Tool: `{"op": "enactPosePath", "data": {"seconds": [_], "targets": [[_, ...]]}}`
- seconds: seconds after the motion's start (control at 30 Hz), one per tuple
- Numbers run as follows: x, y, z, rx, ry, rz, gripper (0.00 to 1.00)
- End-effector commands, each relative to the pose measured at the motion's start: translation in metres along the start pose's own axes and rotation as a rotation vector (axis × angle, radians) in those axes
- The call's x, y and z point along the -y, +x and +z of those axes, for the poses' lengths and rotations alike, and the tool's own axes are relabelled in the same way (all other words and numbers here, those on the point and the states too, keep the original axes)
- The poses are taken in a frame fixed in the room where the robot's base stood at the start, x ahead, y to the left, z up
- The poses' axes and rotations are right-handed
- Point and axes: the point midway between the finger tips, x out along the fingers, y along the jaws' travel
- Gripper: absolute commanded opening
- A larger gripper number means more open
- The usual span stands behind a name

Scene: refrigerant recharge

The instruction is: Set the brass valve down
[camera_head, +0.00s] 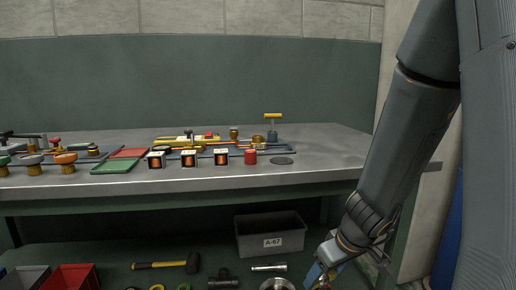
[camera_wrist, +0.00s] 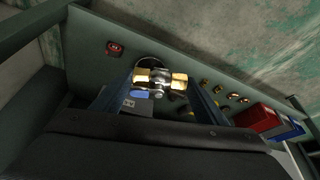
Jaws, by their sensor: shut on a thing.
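The brass valve (camera_wrist: 174,80) has gold-coloured ends, a silvery middle and a blue part. In the wrist view it sits between the fingertips of my gripper (camera_wrist: 160,88), which is shut on it. In the head view my gripper (camera_head: 320,277) is low at the bottom edge, in front of the lower shelf and below the workbench top. The valve can hardly be made out there. I cannot tell whether the valve touches any surface.
The workbench top (camera_head: 330,139) holds trays and several fittings; its right end is clear. Below, the lower shelf (camera_head: 110,272) carries a grey bin labelled A-67 (camera_head: 272,240), a hammer (camera_head: 165,264), a red bin (camera_head: 72,278) and pipe fittings (camera_head: 223,280).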

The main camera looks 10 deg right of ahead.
Motion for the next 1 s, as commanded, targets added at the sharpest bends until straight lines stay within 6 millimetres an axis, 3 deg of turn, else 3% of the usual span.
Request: {"op": "enactPosePath", "data": {"seconds": [0.03, 1.0], "targets": [[0.002, -0.02, -0.003, 0.0, 0.0, 0.0, 0.38], [0.019, -0.238, -0.032, 0.0, 0.0, 0.0, 0.38]]}}
